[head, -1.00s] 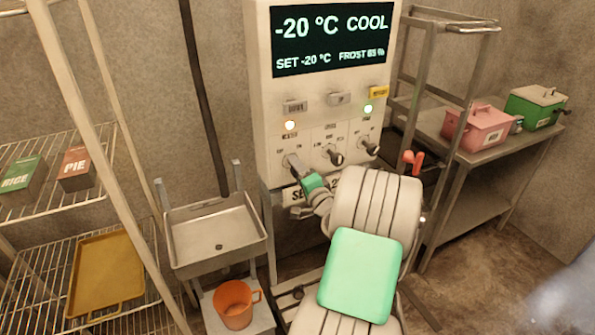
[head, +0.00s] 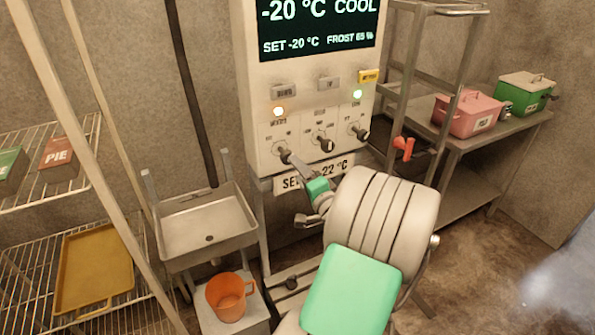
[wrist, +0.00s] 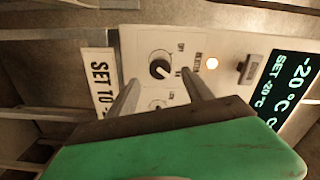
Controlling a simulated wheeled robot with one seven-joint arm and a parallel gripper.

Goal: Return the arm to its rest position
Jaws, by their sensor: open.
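My gripper (wrist: 160,95) is open in the wrist view, with its two fingers apart and nothing between them. It is in front of a dark knob (wrist: 160,68) at the panel's lower left; I cannot tell whether a fingertip touches the panel. In the head view my arm reaches up from the bottom to the control panel (head: 262,110), and my gripper (head: 290,162) is near the left knob, partly hidden by its own wrist. The panel's display (head: 318,27) reads -20 °C, COOL, SET -20 °C. A label below the knobs reads "SET", partly covered, and "-22 °C".
A metal sink (head: 208,228) and an orange jug (head: 230,297) stand left of my arm. A wire shelf (head: 30,200) with boxes and a yellow tray (head: 93,268) is at far left. A metal table (head: 470,155) bears pink (head: 468,114) and green (head: 527,93) boxes at right.

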